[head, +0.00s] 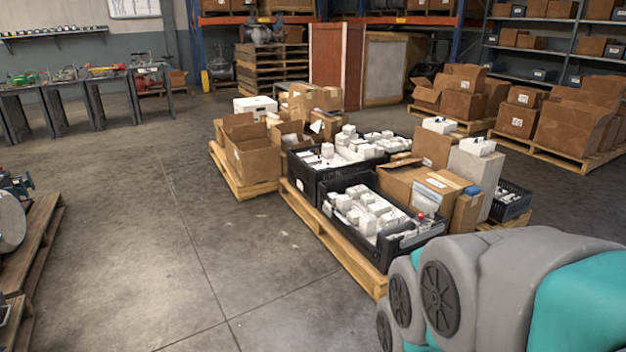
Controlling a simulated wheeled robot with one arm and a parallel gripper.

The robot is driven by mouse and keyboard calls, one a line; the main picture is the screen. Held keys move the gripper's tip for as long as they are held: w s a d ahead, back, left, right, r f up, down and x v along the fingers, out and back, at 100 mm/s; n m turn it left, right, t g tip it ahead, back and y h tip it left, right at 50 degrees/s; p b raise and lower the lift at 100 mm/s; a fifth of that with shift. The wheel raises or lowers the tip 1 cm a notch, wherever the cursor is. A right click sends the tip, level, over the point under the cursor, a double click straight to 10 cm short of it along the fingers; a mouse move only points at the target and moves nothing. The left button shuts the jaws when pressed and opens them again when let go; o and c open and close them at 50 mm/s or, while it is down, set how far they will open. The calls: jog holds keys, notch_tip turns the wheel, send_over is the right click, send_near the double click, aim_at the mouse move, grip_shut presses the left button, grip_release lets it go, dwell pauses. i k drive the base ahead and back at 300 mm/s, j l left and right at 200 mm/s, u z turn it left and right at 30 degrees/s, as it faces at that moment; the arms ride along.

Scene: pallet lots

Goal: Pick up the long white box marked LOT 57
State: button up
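No LOT 57 marking is legible in the head view, so I cannot tell which box carries it. A long, low white box (255,105) lies at the back of the left pallet, behind open cartons. A tall white box (474,167) stands at the right of the middle pallets, with a small white item (477,146) on top. Another small white box (438,125) sits on a carton behind it. Many small white boxes fill the black crates (408,240). My arm's grey and teal links fill the lower right; my gripper is not in view.
Wooden pallets (332,237) with cartons and crates stand in the middle. Another pallet (37,240) with machine parts is at the left edge. Carton pallets (545,153) stand at the right, near shelving. Open concrete floor (140,230) lies left of the middle pallets.

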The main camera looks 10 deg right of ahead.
aim_at(378, 209)
jog(key=i+j+z, duration=0.25)
jog(key=j, duration=0.35)
jog(key=i+j+z, duration=0.3)
jog(key=j, duration=0.35)
jog(key=i+j+z, duration=0.1)
jog(key=j, duration=0.25)
jog(key=i+j+z, duration=0.15)
jog(key=j, duration=0.25)
jog(key=i+j, duration=0.1)
jog(key=j, duration=0.25)
jog(key=i+j, duration=0.1)
jog(key=j, duration=0.25)
jog(key=i+j, duration=0.1)
jog(key=j, duration=0.25)
jog(key=i+j, duration=0.1)
jog(key=j, duration=0.25)
jog(key=i+l+u, duration=0.35)
jog(key=l, duration=1)
jog(key=i+l+u, duration=0.3)
jog(key=l, duration=1.1)
jog(key=l+u, duration=0.35)
jog(key=l, duration=1.1)
